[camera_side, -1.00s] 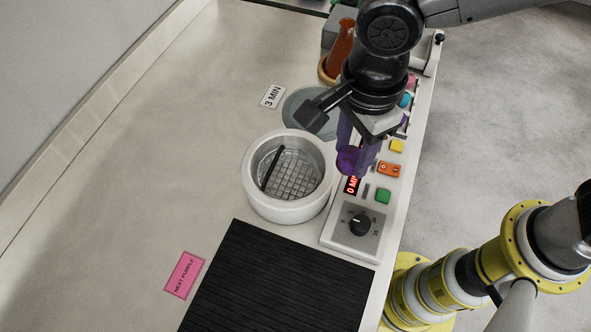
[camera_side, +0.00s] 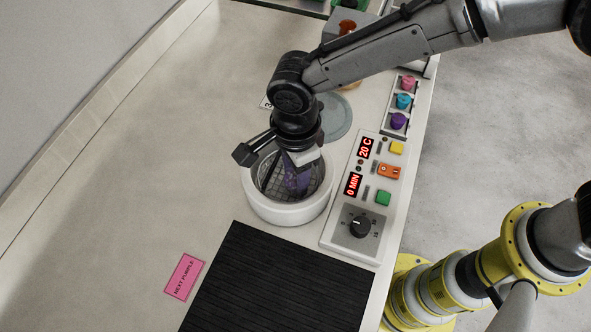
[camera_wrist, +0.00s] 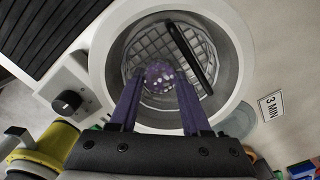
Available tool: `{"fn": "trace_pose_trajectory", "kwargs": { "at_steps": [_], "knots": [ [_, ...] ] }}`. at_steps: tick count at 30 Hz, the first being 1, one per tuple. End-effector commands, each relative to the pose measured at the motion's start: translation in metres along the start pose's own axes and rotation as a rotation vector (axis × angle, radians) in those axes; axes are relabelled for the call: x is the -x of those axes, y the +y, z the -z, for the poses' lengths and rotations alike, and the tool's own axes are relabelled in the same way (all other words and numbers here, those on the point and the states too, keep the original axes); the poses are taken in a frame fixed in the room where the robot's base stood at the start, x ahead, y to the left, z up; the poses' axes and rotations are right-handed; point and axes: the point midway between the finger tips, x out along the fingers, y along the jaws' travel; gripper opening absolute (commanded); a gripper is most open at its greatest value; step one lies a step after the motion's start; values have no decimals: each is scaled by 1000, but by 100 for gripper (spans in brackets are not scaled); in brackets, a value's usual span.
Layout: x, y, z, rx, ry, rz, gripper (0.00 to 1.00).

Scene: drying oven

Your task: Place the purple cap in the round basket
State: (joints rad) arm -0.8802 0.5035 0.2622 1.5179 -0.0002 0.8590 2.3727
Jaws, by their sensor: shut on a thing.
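The round basket (camera_side: 290,213) is a thick white ring with a wire mesh floor, at the middle of the side view; it also shows in the wrist view (camera_wrist: 241,50). My gripper (camera_side: 297,190) points down into its opening. My gripper's purple fingers (camera_wrist: 157,82) are shut on a round purple thing, seemingly the purple cap (camera_wrist: 158,74), above or at the mesh. I cannot tell whether it touches the mesh. Another purple cap (camera_side: 398,121) stands in the rack at the right.
A black bar (camera_wrist: 190,55) lies across the mesh. The control panel (camera_side: 345,237) with buttons and a dial is right of the basket. The rack also holds a pink cap (camera_side: 408,83) and a cyan cap (camera_side: 404,101). A black mat (camera_side: 275,285) lies in front.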

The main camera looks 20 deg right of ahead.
Motion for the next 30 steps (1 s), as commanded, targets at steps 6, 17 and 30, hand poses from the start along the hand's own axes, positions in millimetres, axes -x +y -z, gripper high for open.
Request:
{"fn": "trace_pose_trajectory", "kwargs": {
  "at_steps": [6,17,30],
  "knots": [
    [0,0,0,0,-1,1,0],
    [-3,0,0,0,-1,1,60],
    [34,-1,-1,0,-4,4,60]
  ]
}}
